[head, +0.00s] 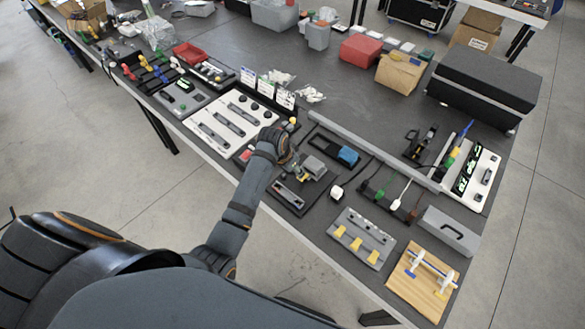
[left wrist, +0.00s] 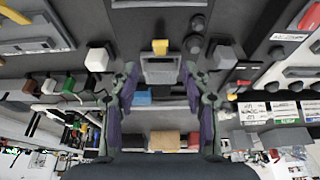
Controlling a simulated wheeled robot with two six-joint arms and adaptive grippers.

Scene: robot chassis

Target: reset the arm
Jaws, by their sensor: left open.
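My left arm reaches over the table's near edge in the head view, and its gripper (head: 300,171) is above the dark pad in the middle. In the left wrist view the left gripper (left wrist: 159,76) is open, with its two fingers well apart. A grey block (left wrist: 160,68) with a yellow piece (left wrist: 160,46) shows between the fingertips. The grey block is also in the head view (head: 314,165), beside the fingers. I cannot tell whether the fingers touch it. My right gripper is not in either view.
A white panel with grey handles (head: 211,125) lies left of the gripper. A blue object (head: 348,156) and a white cube (head: 337,192) are close on the right. A grey board with yellow tabs (head: 347,246) and a wooden board (head: 408,284) lie nearer. A black case (head: 484,80) stands behind.

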